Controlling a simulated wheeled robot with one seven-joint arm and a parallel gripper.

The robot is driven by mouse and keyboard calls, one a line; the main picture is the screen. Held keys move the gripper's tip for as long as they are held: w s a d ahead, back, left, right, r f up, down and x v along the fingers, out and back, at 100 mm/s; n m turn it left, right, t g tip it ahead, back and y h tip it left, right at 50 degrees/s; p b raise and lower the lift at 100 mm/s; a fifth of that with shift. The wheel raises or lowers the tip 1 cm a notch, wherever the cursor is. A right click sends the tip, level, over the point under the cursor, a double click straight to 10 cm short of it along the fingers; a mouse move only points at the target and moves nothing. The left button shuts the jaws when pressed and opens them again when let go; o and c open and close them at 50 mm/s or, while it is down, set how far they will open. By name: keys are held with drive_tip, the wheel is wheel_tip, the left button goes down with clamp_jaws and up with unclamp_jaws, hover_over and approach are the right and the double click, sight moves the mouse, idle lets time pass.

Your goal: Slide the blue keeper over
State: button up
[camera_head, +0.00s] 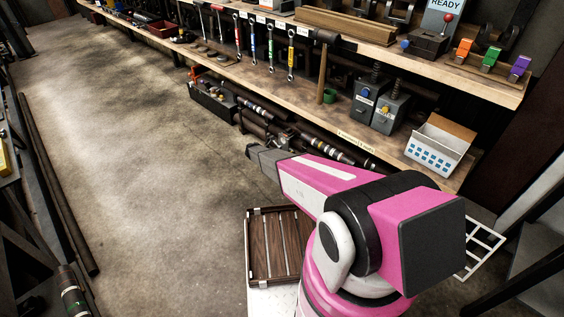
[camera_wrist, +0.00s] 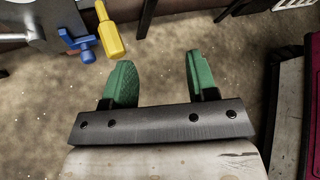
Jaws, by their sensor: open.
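A small blue piece (camera_wrist: 83,44), which looks like the blue keeper, shows at the upper left of the wrist view. It sits against a grey metal part (camera_wrist: 42,22), beside a yellow handle (camera_wrist: 106,32). My gripper (camera_wrist: 158,66) has two green fingers spread wide apart, with only floor between them. The blue piece and yellow handle lie beyond and left of the left finger, apart from it in the picture. In the head view my pink arm reaches left over the floor; its fingers are not clear there, and I cannot pick out the keeper.
A long wooden bench (camera_head: 300,88) with tools runs along the back. A white box (camera_head: 440,146) and two grey switch boxes (camera_head: 378,106) stand on its right part. A brown slatted tray (camera_head: 262,248) lies below my arm. The concrete floor (camera_head: 150,150) at left is mostly clear.

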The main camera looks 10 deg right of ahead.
drive_tip(key=w+a+f+n+t, duration=0.1)
drive_tip(key=w+a+f+n, duration=0.1)
drive_tip(key=f, duration=0.2)
drive_tip(key=w+a+f+n+t+h, duration=0.1)
drive_tip(key=w+a+f+n, duration=0.1)
drive_tip(key=w+f+n, duration=0.1)
drive_tip(key=w+a+f+n+t+h, duration=0.1)
drive_tip(key=w+a+f+n, duration=0.1)
drive_tip(key=f, duration=0.3)
drive_tip(key=shift+w+a+f+n+t, duration=0.1)
drive_tip(key=shift+w+a+n+t, duration=0.25)
drive_tip(key=shift+n, duration=0.25)
drive_tip(key=x, duration=1)
drive_tip(key=shift+d, duration=0.4)
